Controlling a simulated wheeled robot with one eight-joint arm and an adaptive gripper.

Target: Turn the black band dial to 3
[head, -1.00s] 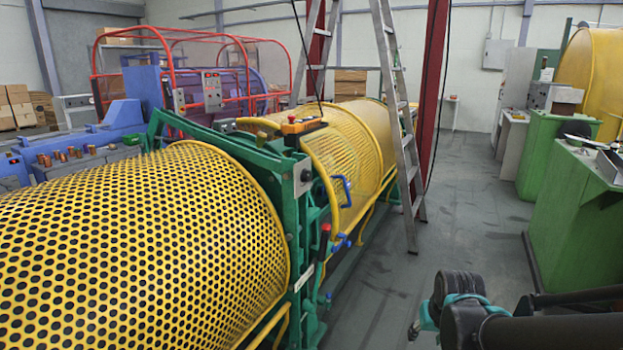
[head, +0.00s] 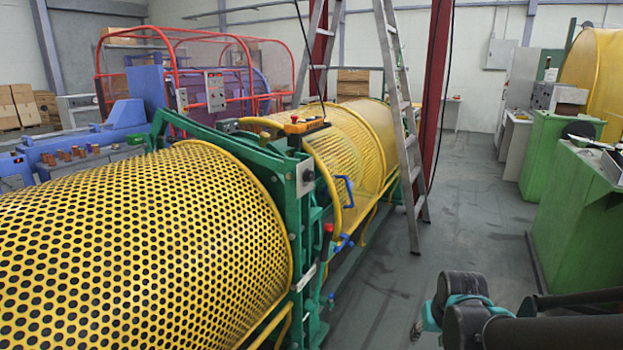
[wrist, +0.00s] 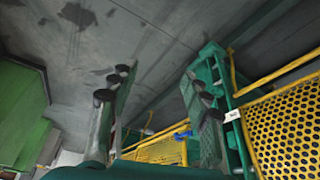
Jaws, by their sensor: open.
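I cannot make out a black band dial in either view. The tubular strander has yellow perforated guards (head: 130,245) and a green frame (head: 290,190); it fills the left and middle of the head view. In the wrist view, my gripper (wrist: 156,92) is open, with its two teal-grey fingers spread and nothing between them. Beyond the fingers are grey floor, part of the green frame (wrist: 222,85) and a yellow guard (wrist: 280,125). In the head view, part of my arm shows at the lower right, apart from the strander.
A stepladder (head: 400,110) stands beside the strander, near a red post (head: 433,100). Green cabinets (head: 575,205) stand at the right. A grey control box (head: 214,90) is on the red-framed machine at the back. Open grey floor (head: 460,220) lies between strander and cabinets.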

